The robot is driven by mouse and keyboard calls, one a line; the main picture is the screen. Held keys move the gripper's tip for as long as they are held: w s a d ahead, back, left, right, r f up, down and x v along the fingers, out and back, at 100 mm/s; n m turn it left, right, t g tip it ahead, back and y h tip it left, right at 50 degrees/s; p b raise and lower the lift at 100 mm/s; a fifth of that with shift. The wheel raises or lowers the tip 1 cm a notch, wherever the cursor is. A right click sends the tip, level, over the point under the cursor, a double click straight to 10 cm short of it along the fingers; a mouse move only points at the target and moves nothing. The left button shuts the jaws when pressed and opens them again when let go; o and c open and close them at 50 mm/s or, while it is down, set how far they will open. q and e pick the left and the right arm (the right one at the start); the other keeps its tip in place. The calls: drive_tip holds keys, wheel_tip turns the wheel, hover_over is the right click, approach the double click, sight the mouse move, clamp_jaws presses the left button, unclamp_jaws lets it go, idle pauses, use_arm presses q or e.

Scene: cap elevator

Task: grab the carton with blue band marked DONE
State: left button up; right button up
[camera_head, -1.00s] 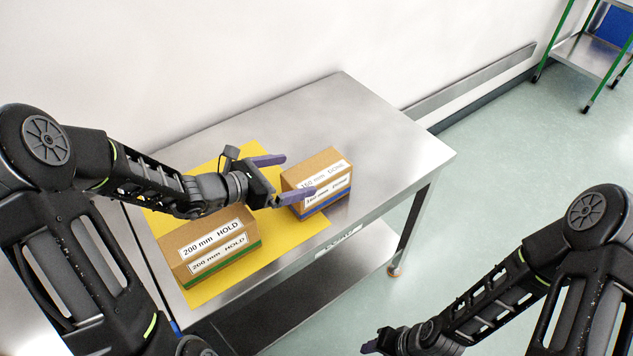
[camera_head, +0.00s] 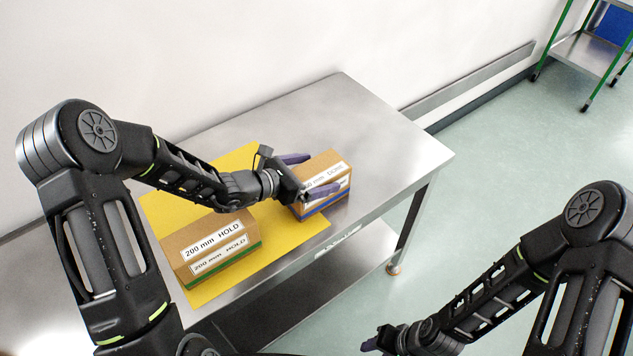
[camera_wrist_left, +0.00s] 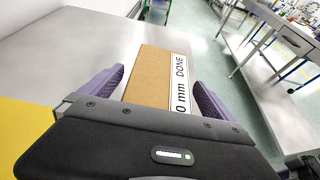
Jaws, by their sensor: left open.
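The carton with the blue band marked DONE (camera_head: 325,168) stands on the steel table at the right edge of the yellow mat. Its blue band shows low on its front side. My left gripper (camera_head: 308,174) is open, with its purple fingers over and around the near part of the carton. In the left wrist view the carton (camera_wrist_left: 152,75) lies between the two open fingers (camera_wrist_left: 157,90), with gaps on both sides. I cannot tell how low the fingers reach. My right gripper (camera_head: 372,341) is at the bottom, away from the table, its jaws unclear.
A carton with a green band marked HOLD (camera_head: 206,238) stands on the yellow mat (camera_head: 165,207), left of the DONE carton. The steel table (camera_head: 380,140) is clear at the back right. A green-framed cart (camera_head: 583,55) stands far right on the floor.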

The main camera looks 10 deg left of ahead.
use_arm(q)
drive_tip(key=shift+c, duration=0.6)
drive_tip(key=shift+w, duration=0.1)
drive_tip(key=c, duration=1.9)
drive_tip(key=shift+r, duration=0.1)
wheel_tip(320, 180, up, 10)
drive_tip(key=shift+f, duration=0.1)
